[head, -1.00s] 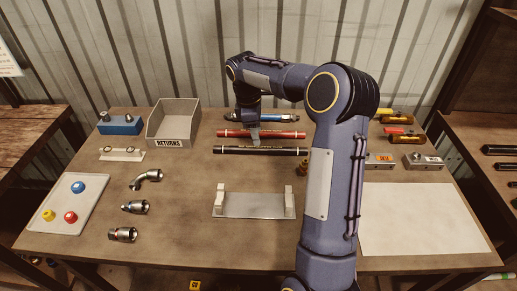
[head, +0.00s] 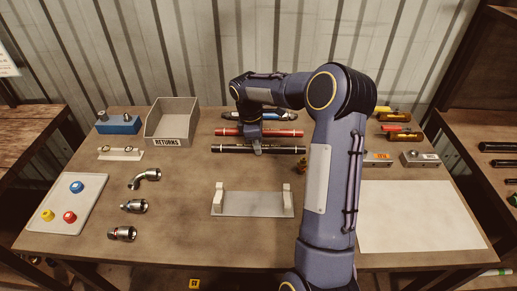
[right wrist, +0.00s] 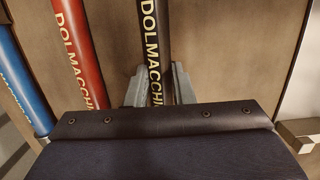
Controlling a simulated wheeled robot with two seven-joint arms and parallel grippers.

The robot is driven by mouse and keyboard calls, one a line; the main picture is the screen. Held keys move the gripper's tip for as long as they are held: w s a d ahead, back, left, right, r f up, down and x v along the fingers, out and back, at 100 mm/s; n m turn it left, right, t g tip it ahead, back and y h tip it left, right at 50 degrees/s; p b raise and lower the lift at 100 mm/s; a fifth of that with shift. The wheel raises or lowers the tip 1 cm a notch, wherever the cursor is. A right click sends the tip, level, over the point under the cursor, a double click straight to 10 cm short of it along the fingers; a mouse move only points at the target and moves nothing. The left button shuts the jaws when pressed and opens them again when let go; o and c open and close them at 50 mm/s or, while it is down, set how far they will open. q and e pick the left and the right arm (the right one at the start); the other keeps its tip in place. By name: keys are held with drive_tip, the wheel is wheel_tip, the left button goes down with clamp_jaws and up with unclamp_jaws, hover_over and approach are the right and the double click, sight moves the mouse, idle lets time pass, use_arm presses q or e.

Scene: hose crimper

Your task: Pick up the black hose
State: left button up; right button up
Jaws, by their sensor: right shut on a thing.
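The black hose (head: 228,149) lies across the table, the nearest of three parallel hoses; its printed lettering shows in the right wrist view (right wrist: 157,45). My right gripper (head: 257,148) is over the middle of the black hose. In the right wrist view, its grey fingers (right wrist: 152,88) stand on both sides of the black hose and are shut on it. The hose still appears to be at table level; I cannot tell whether it is lifted. My left gripper is not in view.
The red hose (head: 285,133) lies just behind the black one, and the blue hose (head: 285,115) behind that. A grey cradle with two uprights (head: 252,205) stands in front. The returns bin (head: 173,133) is at back left. A white sheet (head: 420,215) lies at right.

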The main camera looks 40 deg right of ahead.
clamp_jaws()
drive_tip(key=shift+r, duration=0.15)
